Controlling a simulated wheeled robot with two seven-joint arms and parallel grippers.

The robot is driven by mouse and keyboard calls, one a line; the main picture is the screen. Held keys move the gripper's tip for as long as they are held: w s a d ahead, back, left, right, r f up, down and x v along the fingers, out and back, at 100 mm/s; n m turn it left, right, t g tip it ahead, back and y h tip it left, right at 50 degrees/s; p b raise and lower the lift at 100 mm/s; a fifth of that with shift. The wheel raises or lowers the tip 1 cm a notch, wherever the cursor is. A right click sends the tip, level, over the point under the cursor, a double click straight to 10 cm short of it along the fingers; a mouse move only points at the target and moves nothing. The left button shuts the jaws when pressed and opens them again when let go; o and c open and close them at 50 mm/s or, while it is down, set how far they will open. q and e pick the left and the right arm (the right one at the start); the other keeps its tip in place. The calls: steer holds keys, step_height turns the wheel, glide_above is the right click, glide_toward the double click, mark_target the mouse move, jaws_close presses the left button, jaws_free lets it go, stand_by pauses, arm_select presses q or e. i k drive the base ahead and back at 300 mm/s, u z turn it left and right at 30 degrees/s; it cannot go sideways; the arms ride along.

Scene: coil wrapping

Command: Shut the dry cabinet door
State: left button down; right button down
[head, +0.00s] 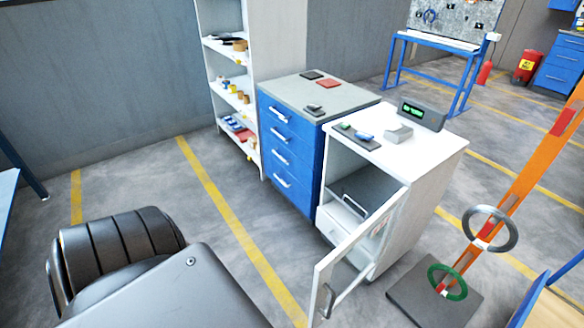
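The white dry cabinet (428,185) stands right of centre in the head view, with a digital display (421,115) on its top. Its glass-paned door (352,250) stands wide open, swung out toward the front, with a handle (328,300) near its free edge at the bottom of the view. Inside the cabinet, shelves and a white drawer or box (341,222) show. Neither of my grippers is in view.
A blue drawer unit (287,150) adjoins the cabinet on its left, with an open shelf (233,90) beyond. An orange post (525,165) on a dark base (405,290) carries rings to the right of the door. The floor left of the door is clear.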

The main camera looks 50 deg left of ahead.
mark_target(322, 273)
steer(key=u, duration=0.8)
steer(key=i, duration=0.5)
steer(key=u, duration=1.5)
steer(key=k, duration=0.7)
steer(key=z, duration=1.2)
